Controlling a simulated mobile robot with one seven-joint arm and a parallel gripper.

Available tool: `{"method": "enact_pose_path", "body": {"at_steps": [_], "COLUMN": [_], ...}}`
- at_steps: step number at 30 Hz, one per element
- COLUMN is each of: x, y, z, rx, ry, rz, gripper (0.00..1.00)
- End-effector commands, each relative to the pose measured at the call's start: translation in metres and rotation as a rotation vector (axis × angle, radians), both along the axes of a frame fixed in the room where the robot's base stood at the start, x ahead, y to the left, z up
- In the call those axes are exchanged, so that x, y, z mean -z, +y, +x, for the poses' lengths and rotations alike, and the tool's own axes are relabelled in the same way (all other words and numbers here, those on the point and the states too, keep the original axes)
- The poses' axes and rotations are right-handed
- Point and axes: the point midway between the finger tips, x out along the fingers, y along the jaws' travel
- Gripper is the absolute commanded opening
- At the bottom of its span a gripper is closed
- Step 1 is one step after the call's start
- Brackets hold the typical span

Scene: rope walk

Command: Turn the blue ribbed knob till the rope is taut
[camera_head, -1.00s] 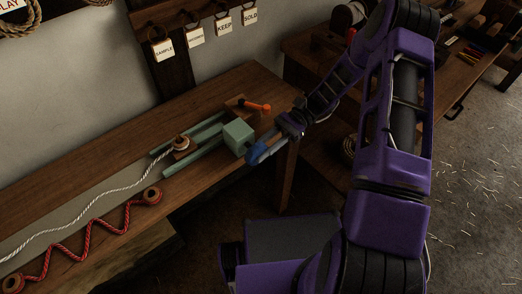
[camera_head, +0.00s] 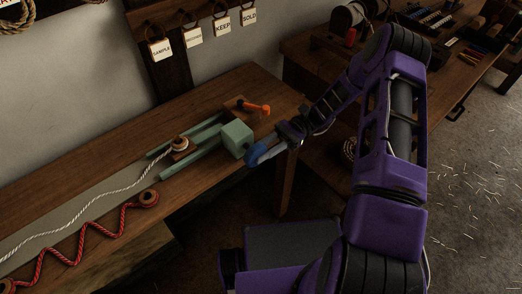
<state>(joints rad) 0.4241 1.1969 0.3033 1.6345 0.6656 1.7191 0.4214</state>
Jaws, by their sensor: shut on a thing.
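The blue knob (camera_head: 252,158) sits at the right end of a pale green block (camera_head: 235,139) on the wooden bench. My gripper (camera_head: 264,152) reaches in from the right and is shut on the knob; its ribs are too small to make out. A white rope (camera_head: 84,194) runs from a wooden spool (camera_head: 180,145) on green rails (camera_head: 188,164) toward the lower left. The rope lies in loose, gentle waves along a grey strip and is slack.
A red rope (camera_head: 82,231) zigzags near the bench's front edge, ending at a wooden peg (camera_head: 148,198). An orange-handled lever (camera_head: 257,108) stands behind the green block. A second bench (camera_head: 425,62) stands at the back right.

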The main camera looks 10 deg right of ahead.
Motion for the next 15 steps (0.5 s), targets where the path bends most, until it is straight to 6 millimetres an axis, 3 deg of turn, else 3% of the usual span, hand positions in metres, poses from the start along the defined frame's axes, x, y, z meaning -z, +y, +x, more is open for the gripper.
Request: {"method": "enact_pose_path", "body": {"at_steps": [1, 2, 6, 15], "x": [0.0006, 0.0006, 0.0005, 0.0006], "y": [0.0003, 0.0003, 0.0003, -0.0006], "z": [-0.0001, -0.0001, -0.0002, 0.0004], "rx": [0.001, 0.0, 0.0, 0.0], "ry": [0.0, 0.0, 0.0, 0.0], "rz": [-0.001, -0.001, -0.001, -0.001], "gripper": [0.0, 0.35, 0.6, 0.6]}}
